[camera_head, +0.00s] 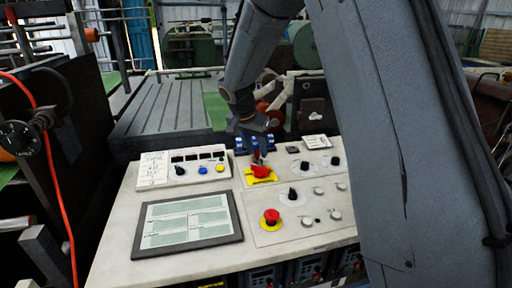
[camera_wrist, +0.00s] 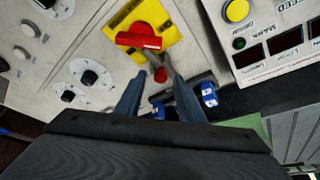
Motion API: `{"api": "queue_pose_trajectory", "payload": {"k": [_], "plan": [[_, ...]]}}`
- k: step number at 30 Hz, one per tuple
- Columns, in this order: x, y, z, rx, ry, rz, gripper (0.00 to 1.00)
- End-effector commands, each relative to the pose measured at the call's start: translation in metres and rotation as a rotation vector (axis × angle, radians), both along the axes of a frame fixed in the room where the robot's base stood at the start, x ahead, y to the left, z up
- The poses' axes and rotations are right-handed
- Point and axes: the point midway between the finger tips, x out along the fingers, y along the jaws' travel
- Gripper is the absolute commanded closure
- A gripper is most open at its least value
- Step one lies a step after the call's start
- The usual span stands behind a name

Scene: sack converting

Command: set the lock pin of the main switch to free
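The main switch is a red handle (camera_head: 261,171) on a yellow plate (camera_head: 262,180) on the control panel. In the wrist view, the red handle (camera_wrist: 138,41) lies across the yellow plate (camera_wrist: 165,50). Beside it is a grey metal piece (camera_wrist: 156,59) with a small red-ended pin (camera_wrist: 160,75), seemingly the lock pin. Whether it is locked or free is not clear. My gripper (camera_wrist: 157,80) has its two fingers apart, one on each side of the red end, with small visible gaps. In the head view my gripper (camera_head: 258,150) points down just behind the red handle.
A red emergency button (camera_head: 271,216), black knobs (camera_head: 293,194) and a display screen (camera_head: 187,224) share the panel. A box with displays and coloured buttons (camera_head: 183,168) stands left of the switch. Blue and white parts (camera_wrist: 208,93) sit close by at the panel's back edge.

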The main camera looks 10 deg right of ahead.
Motion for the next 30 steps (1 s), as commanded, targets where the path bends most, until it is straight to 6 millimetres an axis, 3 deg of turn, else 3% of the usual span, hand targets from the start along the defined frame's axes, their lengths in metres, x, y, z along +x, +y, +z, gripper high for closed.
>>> {"api": "queue_pose_trajectory", "payload": {"k": [10,17,24,30], "plan": [[0.001,0.000,-0.004,0.000,0.000,0.002,0.65],[0.001,0.000,-0.004,0.000,0.000,0.002,1.00],[0.004,0.000,-0.005,-0.001,-0.001,0.002,1.00],[0.027,0.000,-0.006,0.000,-0.002,0.002,1.00]]}}
